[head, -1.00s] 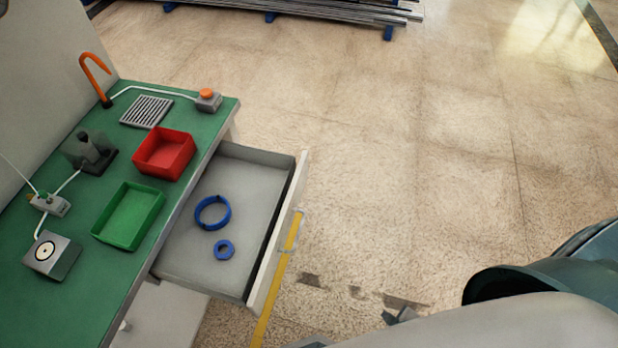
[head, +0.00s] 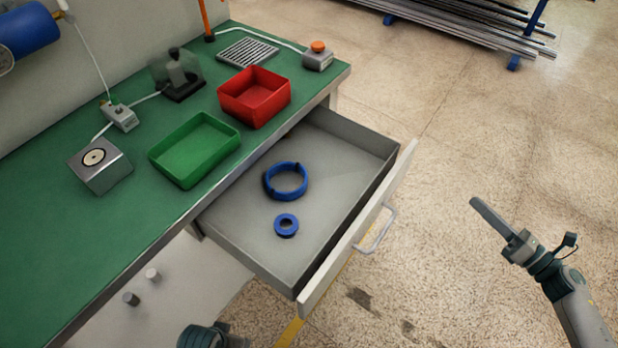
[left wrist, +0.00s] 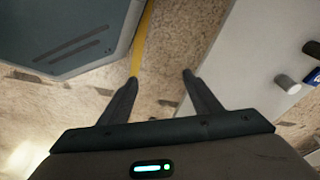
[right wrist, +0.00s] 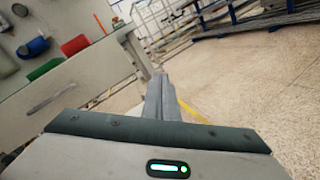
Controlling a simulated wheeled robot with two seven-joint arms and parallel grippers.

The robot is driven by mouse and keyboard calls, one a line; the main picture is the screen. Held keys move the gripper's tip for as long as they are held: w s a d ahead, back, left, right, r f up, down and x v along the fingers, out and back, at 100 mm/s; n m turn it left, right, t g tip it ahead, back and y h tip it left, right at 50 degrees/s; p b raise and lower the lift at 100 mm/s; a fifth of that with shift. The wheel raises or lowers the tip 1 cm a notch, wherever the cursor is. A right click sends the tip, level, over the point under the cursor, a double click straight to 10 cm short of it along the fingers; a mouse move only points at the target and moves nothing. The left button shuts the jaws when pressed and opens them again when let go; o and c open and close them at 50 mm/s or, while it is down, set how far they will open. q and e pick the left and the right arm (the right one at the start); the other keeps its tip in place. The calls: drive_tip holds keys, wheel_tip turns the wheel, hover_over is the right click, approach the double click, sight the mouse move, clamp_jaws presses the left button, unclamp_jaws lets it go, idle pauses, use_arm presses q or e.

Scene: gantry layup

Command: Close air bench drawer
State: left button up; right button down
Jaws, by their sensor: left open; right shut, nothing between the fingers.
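The air bench drawer (head: 245,232) is pulled out from the green-topped bench (head: 95,225). Its pale front panel (head: 355,232) carries a bar handle (head: 377,232). Inside lie a larger blue ring (head: 303,181) and a smaller blue ring (head: 286,232). My right gripper (head: 480,208) is shut and empty, in the air to the right of the drawer front and apart from it. It also shows in the right wrist view (right wrist: 162,98). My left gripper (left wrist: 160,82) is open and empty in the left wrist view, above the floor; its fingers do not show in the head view.
A red bin (head: 254,97) and a green bin (head: 195,150) stand on the bench, with a vent grille, an orange-button box (head: 317,60) and a square device (head: 100,167). A rack of metal bars (head: 470,25) lies at the back. The floor right of the drawer is open.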

use_arm(q)
drive_tip(key=b+v, duration=0.2)
drive_tip(key=v, duration=0.1)
drive_tip(key=b+v, duration=0.1)
drive_tip(key=shift+w+r, duration=0.35)
drive_tip(key=shift+r, duration=0.05)
use_arm(e)
drive_tip(key=s+a+r+n+g+y, duration=0.3)
drive_tip(key=a+r+n+g+y, duration=0.1)
drive_tip(key=n, duration=0.7)
drive_tip(key=shift+s+a+r+g, duration=0.25)
drive_tip(key=shift+a+r+g, duration=0.15)
drive_tip(key=shift+a+r, duration=0.35)
drive_tip(key=shift+w, duration=0.1)
drive_tip(key=p, duration=0.3)
approach(404, 171)
drive_tip(key=x, duration=0.5)
drive_tip(key=shift+r, duration=0.2)
use_arm(q)
drive_tip(key=s+x, duration=0.2)
drive_tip(key=x, duration=0.7)
drive_tip(key=shift+w+a+f, duration=0.2)
drive_tip(key=shift+w+f, duration=0.3)
use_arm(e)
drive_tip(key=shift+x, duration=0.8)
drive_tip(key=shift+f, duration=0.15)
